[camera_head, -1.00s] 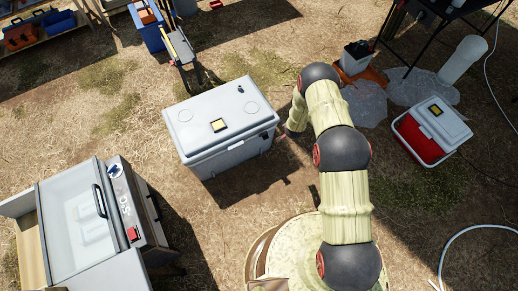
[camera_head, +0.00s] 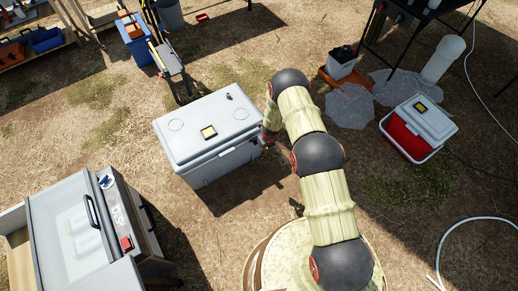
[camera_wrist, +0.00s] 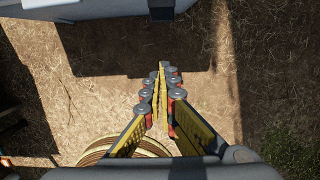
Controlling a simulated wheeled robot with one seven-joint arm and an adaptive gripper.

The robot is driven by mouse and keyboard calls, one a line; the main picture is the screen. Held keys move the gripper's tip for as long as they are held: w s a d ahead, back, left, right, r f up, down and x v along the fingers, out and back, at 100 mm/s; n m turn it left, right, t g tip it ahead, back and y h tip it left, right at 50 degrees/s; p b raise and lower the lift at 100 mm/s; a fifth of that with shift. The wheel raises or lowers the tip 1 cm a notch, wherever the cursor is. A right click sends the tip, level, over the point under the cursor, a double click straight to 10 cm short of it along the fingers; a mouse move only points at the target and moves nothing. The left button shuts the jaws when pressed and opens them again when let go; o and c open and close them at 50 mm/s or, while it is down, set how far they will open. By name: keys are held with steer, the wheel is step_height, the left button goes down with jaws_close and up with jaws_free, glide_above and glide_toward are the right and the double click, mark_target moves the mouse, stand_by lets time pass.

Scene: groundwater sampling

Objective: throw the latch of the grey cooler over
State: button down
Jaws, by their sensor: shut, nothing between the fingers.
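The grey cooler (camera_head: 212,150) stands closed on the dry ground, left of my arm in the head view. Part of its side shows along the top edge of the wrist view (camera_wrist: 100,10). A dark block (camera_wrist: 161,9) sticks out from that side; it looks like the latch, but its position is hard to tell. My gripper (camera_wrist: 163,68) is shut and empty, with its fingertips pointing toward the block and a gap between them. In the head view, my arm's end is close to the cooler's right side and mostly hides the gripper.
A grey cabinet (camera_head: 68,230) stands at the lower left. A red and white cooler (camera_head: 411,139) stands to the right. A blue bin (camera_head: 139,46) and a narrow stand (camera_head: 170,60) are behind the grey cooler. Bare ground lies in front of it.

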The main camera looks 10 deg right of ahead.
mark_target(254, 141)
steer(key=w+a+f+b, duration=0.1)
steer(key=w+f+b, duration=0.2)
steer(key=w+f, duration=0.1)
steer(key=shift+w+a+f, duration=0.2)
steer(key=shift+w+f, duration=0.1)
steer(key=shift+f, duration=0.35)
steer(key=shift+r, duration=0.1)
